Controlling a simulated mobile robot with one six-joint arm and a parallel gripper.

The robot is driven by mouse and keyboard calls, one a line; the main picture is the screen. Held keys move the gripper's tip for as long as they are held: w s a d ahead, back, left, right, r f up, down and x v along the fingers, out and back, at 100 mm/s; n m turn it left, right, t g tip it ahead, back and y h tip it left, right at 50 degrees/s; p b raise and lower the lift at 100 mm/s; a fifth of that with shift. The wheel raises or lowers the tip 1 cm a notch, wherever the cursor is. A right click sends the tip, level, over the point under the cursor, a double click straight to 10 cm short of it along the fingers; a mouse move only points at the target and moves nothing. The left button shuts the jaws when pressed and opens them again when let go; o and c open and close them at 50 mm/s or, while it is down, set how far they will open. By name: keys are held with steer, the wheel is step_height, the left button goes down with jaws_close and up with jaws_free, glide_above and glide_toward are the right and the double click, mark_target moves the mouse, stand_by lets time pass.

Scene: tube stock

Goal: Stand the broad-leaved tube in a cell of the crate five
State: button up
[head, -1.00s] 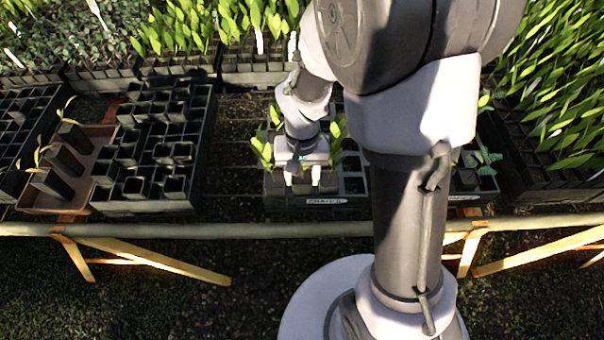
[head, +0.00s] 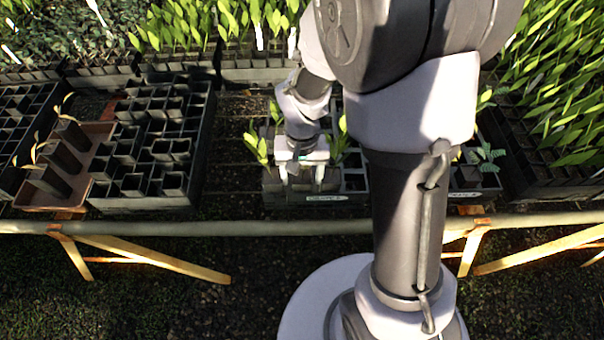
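A black crate (head: 345,199) with a pale label on its front stands at the bench's front edge, partly behind my arm. The label is too small to read. My gripper (head: 302,180) points down over the crate's front part, its two pale fingers apart. Dark tube tops show between and around the fingers; I cannot tell whether they touch. Broad green leaves (head: 258,149) show at the gripper's left, and more leaves (head: 339,145) at its right. Which tube bears which leaves is hidden by the gripper. Empty cells (head: 354,183) show at the crate's right.
A brown tray (head: 55,200) with several sparse-leaved tubes stands at the left, beside a black crate (head: 150,203) of mostly bare tubes. Another crate (head: 480,190) with a blue-green plant is right of my arm. Dense leafy crates (head: 560,110) fill the far right. Bare bench mesh (head: 232,165) lies left of the labelled crate.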

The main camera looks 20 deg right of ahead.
step_height(320, 180, up, 18)
steer(key=p, duration=0.8)
steer(key=shift+f, duration=0.25)
steer(key=s+a+r+t+y, duration=0.1)
steer(key=s+a+r+t, duration=0.1)
steer(key=s+r, duration=0.4)
steer(key=s+a+r+t+y, duration=0.1)
steer(key=s+r+t, duration=0.2)
steer(key=s+r, duration=0.3)
steer(key=shift+s+a+r+m+t, duration=0.35)
steer(key=shift+s+r+m+t, duration=0.05)
steer(key=shift+s, duration=0.05)
